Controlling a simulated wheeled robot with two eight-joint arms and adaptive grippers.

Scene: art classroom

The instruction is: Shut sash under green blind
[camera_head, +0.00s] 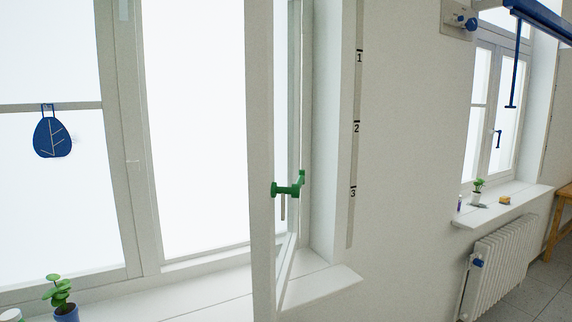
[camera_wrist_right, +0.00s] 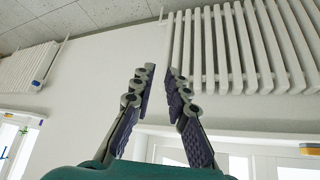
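In the head view a white window sash (camera_head: 262,120) stands swung open, its edge turned toward me. A green handle (camera_head: 287,188) sits on it at mid height. No green blind shows in either view. My right gripper (camera_wrist_right: 159,72) shows in the right wrist view, its two fingers apart with nothing between them. It is not in the head view, so its distance from the sash cannot be told. My left gripper is in neither view.
A sill (camera_head: 325,283) with a potted plant (camera_head: 62,298) runs below the near window. A blue leaf ornament (camera_head: 52,136) hangs at left. A numbered strip (camera_head: 354,130) is on the wall. A second window with a blue blind (camera_head: 540,18) stands above a radiator (camera_head: 500,262) at right.

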